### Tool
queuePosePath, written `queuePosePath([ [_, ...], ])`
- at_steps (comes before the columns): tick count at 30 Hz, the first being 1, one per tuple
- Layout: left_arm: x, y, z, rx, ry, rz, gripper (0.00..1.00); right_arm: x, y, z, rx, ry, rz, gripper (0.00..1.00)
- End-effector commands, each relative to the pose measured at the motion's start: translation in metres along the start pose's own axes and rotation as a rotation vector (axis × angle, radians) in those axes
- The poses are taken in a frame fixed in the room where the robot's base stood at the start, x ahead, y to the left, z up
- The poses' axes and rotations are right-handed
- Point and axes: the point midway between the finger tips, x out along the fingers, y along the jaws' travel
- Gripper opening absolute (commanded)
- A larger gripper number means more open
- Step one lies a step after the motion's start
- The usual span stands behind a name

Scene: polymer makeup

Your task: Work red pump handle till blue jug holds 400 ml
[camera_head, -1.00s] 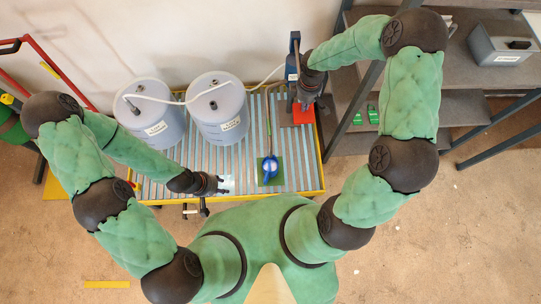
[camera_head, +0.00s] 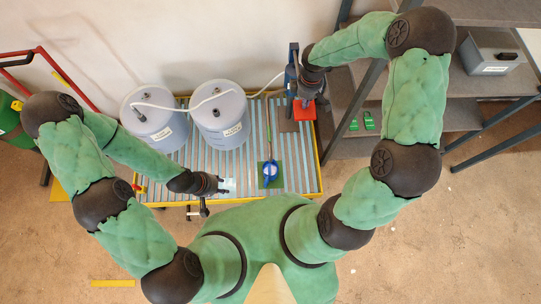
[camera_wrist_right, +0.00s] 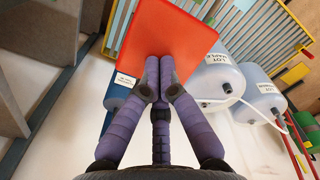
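The pump (camera_head: 291,72), with a blue body, stands at the back right corner of the yellow-rimmed tray. Its red handle (camera_head: 306,113) shows as a red plate below my right gripper (camera_head: 304,98). In the right wrist view the red handle (camera_wrist_right: 170,35) is large, and the fingertips of my right gripper (camera_wrist_right: 158,72) are together on its near edge. The blue jug (camera_head: 270,171) stands on a green mat (camera_head: 271,183) at the front of the tray. Its level cannot be read. My left gripper (camera_head: 224,185) is open, left of the jug and apart from it.
Two large white drums (camera_head: 220,115) (camera_head: 153,116) with a hose stand at the back left of the tray (camera_head: 240,201). A thin pipe runs from near the pump towards the jug. Grey shelves (camera_head: 460,108) with a grey bin (camera_head: 490,52) stand right.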

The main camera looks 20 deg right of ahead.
Motion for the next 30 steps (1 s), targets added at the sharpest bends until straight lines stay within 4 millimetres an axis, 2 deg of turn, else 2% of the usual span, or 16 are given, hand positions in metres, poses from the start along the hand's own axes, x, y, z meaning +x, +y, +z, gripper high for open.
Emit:
queuePosePath([
  [19, -0.041, 0.015, 0.002, 0.0, 0.0, 0.0, 0.4, -0.057, -0.001, 0.0, -0.002, -0.002, -0.002, 0.0],
  [30, -0.043, 0.015, 0.002, 0.0, 0.0, 0.0, 0.4, -0.06, -0.001, 0.0, -0.001, -0.001, -0.002, 0.0],
])
